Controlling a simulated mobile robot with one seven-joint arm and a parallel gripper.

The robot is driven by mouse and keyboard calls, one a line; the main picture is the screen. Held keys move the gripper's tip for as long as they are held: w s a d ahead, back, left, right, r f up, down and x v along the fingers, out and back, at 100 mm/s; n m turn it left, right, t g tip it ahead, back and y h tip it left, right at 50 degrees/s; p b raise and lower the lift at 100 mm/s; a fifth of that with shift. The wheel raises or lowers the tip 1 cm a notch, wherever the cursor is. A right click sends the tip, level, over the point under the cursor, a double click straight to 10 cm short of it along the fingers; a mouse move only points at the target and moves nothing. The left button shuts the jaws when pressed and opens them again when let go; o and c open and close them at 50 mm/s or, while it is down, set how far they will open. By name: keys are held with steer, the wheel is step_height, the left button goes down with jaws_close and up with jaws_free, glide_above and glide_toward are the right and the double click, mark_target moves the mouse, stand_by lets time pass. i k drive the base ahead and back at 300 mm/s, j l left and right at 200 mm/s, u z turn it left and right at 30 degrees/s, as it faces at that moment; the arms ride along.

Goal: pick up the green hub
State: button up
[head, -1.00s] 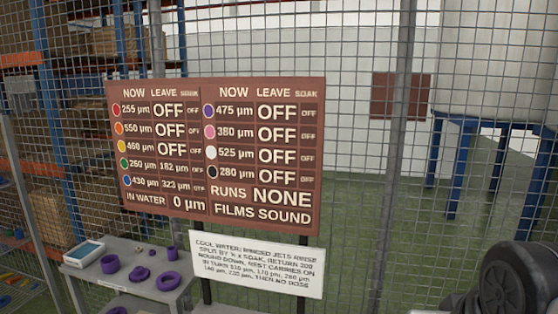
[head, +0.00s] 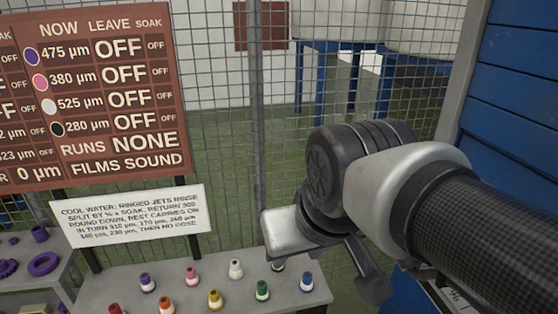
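The green hub (head: 262,291) stands upright on a light grey table at the bottom of the head view, a green top on a pale, wider foot. It is between a yellow hub (head: 215,300) on its left and a blue hub (head: 307,283) on its right. My arm reaches in from the right, above and to the right of the green hub. My gripper (head: 368,278) shows only as dark parts beneath the arm's end, apart from the hub. Its fingertips are not clear, so I cannot tell whether it is open.
Purple (head: 147,282), pink (head: 192,276), white (head: 236,269), orange (head: 166,305) and red hubs share the table. A sign board (head: 110,165) and wire fence stand behind. Purple rings lie on a left table (head: 22,278).

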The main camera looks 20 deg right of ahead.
mark_target(263, 295)
steer(key=z, duration=2.4)
steer(key=u, duration=2.35)
steer(key=i+j, duration=0.1)
steer(key=i, duration=0.2)
steer(key=i+j+z, duration=0.1)
steer(key=i, duration=0.2)
